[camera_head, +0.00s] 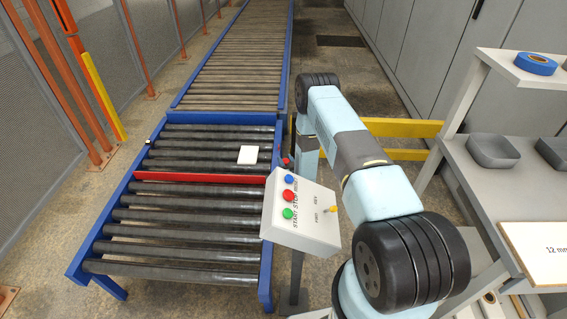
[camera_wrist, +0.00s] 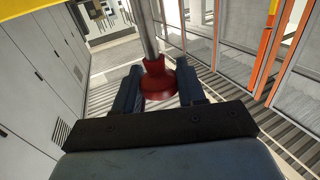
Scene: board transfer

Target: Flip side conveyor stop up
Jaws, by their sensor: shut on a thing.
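My gripper (camera_wrist: 160,82) shows in the wrist view with its two dark fingers on either side of a red knob (camera_wrist: 158,84) on a metal rod (camera_wrist: 148,30). It is shut on this knob. In the head view, a bit of red (camera_head: 284,161) shows beside the conveyor's right rail, and my gripper there is mostly hidden behind the control box. A red stop bar (camera_head: 205,178) lies across the conveyor rollers. I cannot tell for certain whether it is raised or lowered. A white square board (camera_head: 248,154) lies on the rollers just beyond the bar, at the right.
A control box (camera_head: 300,212) with blue, red and green buttons stands right of the conveyor, close to my arm. A blue conveyor rail (camera_head: 267,262) borders the rollers. A yellow barrier (camera_head: 403,128) is behind my arm.

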